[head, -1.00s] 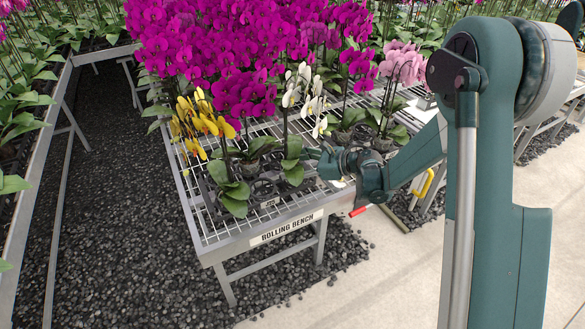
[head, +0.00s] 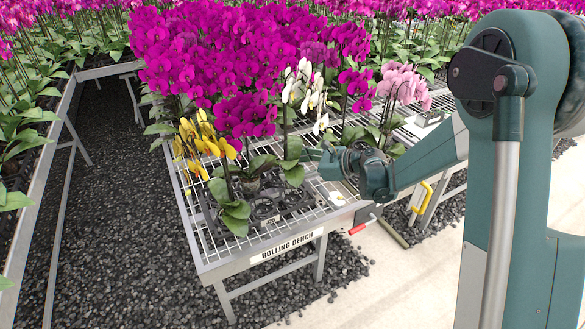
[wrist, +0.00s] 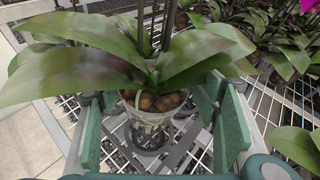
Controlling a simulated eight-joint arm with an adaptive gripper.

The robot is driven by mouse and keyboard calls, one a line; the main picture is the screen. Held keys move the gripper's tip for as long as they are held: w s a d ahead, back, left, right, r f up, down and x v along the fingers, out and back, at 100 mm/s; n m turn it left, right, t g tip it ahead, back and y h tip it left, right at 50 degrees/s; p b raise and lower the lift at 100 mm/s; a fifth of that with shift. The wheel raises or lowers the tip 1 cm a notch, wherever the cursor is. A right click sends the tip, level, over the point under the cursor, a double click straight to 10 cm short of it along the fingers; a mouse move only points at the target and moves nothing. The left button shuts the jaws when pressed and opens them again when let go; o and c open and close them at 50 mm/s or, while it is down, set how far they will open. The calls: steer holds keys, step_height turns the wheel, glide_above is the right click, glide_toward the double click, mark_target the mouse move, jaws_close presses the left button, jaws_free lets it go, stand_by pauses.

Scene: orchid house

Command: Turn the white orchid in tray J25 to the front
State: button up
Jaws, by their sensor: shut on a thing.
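The white orchid (head: 303,82) shows in the head view as a few white blooms above broad green leaves near the bench's right side. In the wrist view its clear pot (wrist: 150,122), filled with brown bark, stands upright between the green pads of my gripper (wrist: 160,125). My gripper (head: 313,156) is shut on this pot, reaching in from the right; its fingertips are partly hidden by leaves in the head view. The wrist view does not show the blooms. A black tray (head: 268,212) with a small label sits at the bench's front; I cannot read the label clearly.
A yellow orchid (head: 203,140) and magenta orchids (head: 245,112) crowd close on the left. Pink orchids (head: 402,84) stand to the right. Pale floor (head: 375,285) lies open in front.

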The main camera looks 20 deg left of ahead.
stand_by(0.4)
steer(key=shift+w+a+f+m+t+h+p, duration=0.15)
steer(key=shift+f+m+t+h+p, duration=0.15)
steer(key=shift+f+m+t+p, duration=0.7)
steer(key=shift+f+m+t+h, duration=0.3)
steer(key=shift+f+m+t, duration=0.4)
steer(key=shift+f+t, duration=0.2)
steer(key=shift+w+d+f+m+t, duration=0.1)
steer(key=shift+d+f+m+t, duration=0.2)
steer(key=shift+d+m+t, duration=0.15)
steer(key=shift+f, duration=0.15)
steer(key=shift+f+b, duration=1)
steer(key=shift+f, duration=0.95)
steer(key=shift+a+r, duration=0.1)
steer(key=shift+c, duration=0.2)
steer(key=shift+r, duration=4.4)
